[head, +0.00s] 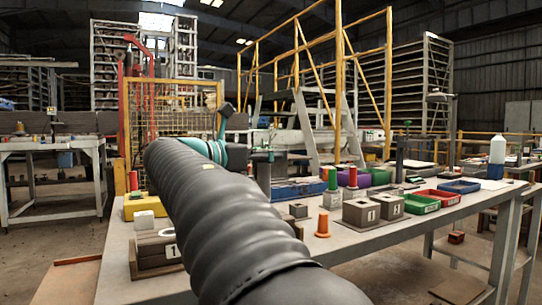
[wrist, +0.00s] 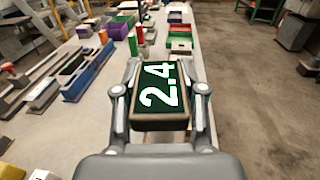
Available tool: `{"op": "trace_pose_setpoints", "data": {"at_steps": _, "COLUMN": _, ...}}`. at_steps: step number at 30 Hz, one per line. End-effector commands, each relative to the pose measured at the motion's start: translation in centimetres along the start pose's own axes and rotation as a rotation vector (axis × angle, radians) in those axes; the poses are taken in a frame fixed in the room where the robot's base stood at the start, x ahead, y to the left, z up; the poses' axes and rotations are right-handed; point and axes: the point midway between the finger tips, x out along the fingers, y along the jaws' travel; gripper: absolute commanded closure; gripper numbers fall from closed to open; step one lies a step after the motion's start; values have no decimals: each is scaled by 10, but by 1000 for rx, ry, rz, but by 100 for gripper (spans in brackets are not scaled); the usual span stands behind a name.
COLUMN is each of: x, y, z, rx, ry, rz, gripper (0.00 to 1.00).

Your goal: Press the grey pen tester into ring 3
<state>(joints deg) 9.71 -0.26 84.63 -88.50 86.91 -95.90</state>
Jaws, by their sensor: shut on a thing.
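In the wrist view my gripper (wrist: 160,93) is shut on a block with a dark green face (wrist: 158,88) reading "2.4" and a brownish front edge. I take it to be the pen tester, though its grey colour is not clear; its underside and tip are hidden. In the head view, two grey-brown blocks stand side by side on the table, a nearer one (head: 361,214) seemingly marked 1 and a farther one (head: 390,206) with a mark that may be 3. I cannot make out rings on them. My arm hides part of the table, and my fingertips do not show there.
An orange cone (head: 322,224) stands left of the numbered blocks. A green bin (head: 420,204), a red bin (head: 437,197) and a blue tray (head: 459,186) lie to their right. The right front of the table is clear.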

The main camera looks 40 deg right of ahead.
Motion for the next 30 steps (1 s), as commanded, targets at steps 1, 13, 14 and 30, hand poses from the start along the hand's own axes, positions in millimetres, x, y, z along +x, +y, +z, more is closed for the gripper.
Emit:
{"op": "trace_pose_setpoints", "data": {"at_steps": 1, "x": 0, "y": 0, "z": 0, "rx": 1, "ry": 0, "rz": 0, "gripper": 90}}
{"op": "trace_pose_setpoints", "data": {"at_steps": 13, "x": 0, "y": 0, "z": -3, "rx": 1, "ry": 0, "rz": 0, "gripper": 90}}
{"op": "trace_pose_setpoints", "data": {"at_steps": 14, "x": 0, "y": 0, "z": -3, "rx": 1, "ry": 0, "rz": 0, "gripper": 90}}
{"op": "trace_pose_setpoints", "data": {"at_steps": 30, "x": 0, "y": 0, "z": -8, "rx": 1, "ry": 0, "rz": 0, "gripper": 90}}
